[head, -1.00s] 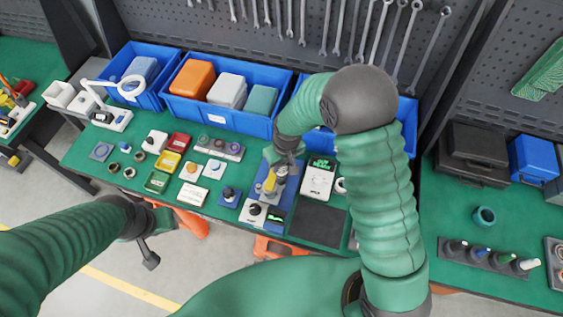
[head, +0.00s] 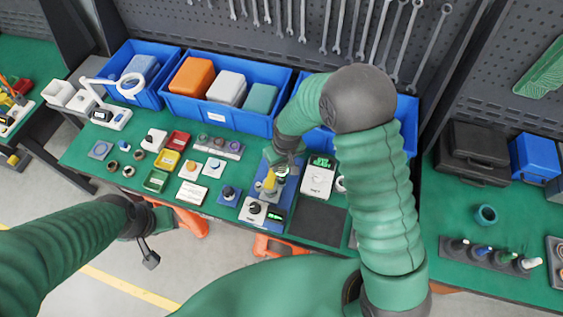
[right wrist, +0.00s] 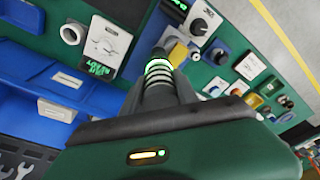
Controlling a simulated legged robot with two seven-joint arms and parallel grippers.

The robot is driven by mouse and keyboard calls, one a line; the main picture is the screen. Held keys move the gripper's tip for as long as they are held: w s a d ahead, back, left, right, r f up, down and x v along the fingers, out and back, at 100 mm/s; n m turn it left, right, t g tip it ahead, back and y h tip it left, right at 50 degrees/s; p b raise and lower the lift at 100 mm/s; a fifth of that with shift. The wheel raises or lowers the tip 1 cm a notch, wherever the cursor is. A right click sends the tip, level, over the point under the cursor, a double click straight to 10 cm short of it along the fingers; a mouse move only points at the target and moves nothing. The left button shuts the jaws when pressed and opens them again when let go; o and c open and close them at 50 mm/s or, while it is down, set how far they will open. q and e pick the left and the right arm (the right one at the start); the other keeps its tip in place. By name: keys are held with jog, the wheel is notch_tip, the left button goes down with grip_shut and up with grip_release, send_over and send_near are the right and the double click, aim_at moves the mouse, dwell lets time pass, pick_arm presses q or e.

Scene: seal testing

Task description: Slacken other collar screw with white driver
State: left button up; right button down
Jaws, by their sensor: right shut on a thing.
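My right gripper (head: 279,164) is over the blue-based test fixture (head: 286,196) on the bench. In the right wrist view it (right wrist: 165,88) is shut on a slim thing with pale and green bands (right wrist: 159,70). I cannot tell if this is the white driver. A yellow part (head: 270,183) stands on the fixture just below the gripper; it also shows in the right wrist view (right wrist: 178,54). The collar screws are hidden or too small to make out. My left gripper (head: 147,243) hangs in front of the bench; its jaws are unclear.
A white instrument with a green display (head: 317,180) stands right of the fixture. A dark mat (head: 318,224) lies in front. Small parts and boxes crowd the left, including a yellow box (head: 167,160). A rack (head: 492,257) of capped tools stands at right. Blue bins (head: 222,116) line the back.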

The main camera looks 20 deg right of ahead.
dwell(0.5)
jog(key=shift+r, duration=0.15)
jog(key=shift+w+r+p, duration=0.1)
jog(key=shift+r+p, duration=2.85)
jog(key=shift+r, duration=0.6)
jog(key=shift+f, duration=0.1)
